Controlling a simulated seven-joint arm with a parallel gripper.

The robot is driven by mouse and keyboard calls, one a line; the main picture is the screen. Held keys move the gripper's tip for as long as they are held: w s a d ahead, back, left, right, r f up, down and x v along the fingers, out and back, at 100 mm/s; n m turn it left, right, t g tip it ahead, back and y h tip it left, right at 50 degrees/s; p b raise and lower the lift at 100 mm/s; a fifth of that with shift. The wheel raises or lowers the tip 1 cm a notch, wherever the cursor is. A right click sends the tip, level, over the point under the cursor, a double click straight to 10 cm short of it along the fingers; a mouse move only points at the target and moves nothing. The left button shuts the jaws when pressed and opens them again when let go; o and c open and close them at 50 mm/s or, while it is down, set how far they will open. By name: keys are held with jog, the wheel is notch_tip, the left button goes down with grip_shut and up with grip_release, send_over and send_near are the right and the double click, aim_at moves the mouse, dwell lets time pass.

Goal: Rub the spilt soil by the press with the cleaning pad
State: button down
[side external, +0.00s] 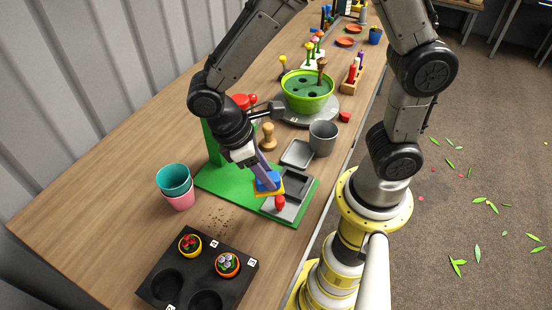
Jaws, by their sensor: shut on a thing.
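The spilt soil (222,219) is a scatter of small dark crumbs on the wooden table, just off the near edge of the green press base (222,182). The press has a green upright and a red part on top (243,101), partly hidden by my arm. My gripper (264,176) is shut on the cleaning pad (268,184), a blue block with a yellow underside. The pad is over the right part of the green base, beside the grey trays, to the upper right of the soil. I cannot tell whether it touches the base.
Teal and pink cups (175,184) stand stacked left of the soil. A black tray (168,262) with two small flower pots lies below it. A red-knobbed grey plate (281,206), grey cup (323,138) and green bowl (307,91) are nearby. The table's left is clear.

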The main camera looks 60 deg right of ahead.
jog(key=w+a+m+g+y, duration=0.1)
jog(key=w+a+m+y, duration=0.2)
jog(key=a+m, duration=0.4)
jog(key=shift+s+f, duration=0.1)
jog(key=shift+f, duration=3.8)
jog(key=shift+w+a+f, duration=0.1)
jog(key=shift+w+f, duration=0.4)
jog(key=shift+f, duration=0.2)
jog(key=shift+w, duration=4.85)
jog(key=shift+s, duration=5.2)
jog(key=shift+s+a+f, duration=0.1)
jog(key=shift+s+a, duration=0.05)
jog(key=shift+s, duration=0.05)
jog(key=shift+w+a, duration=0.15)
jog(key=shift+a, duration=0.2)
jog(key=shift+w+d, duration=0.1)
jog(key=shift+w, duration=5.3)
jog(key=shift+s, duration=5.45)
notch_tip(320, 180, up, 8)
jog(key=shift+r, duration=0.2)
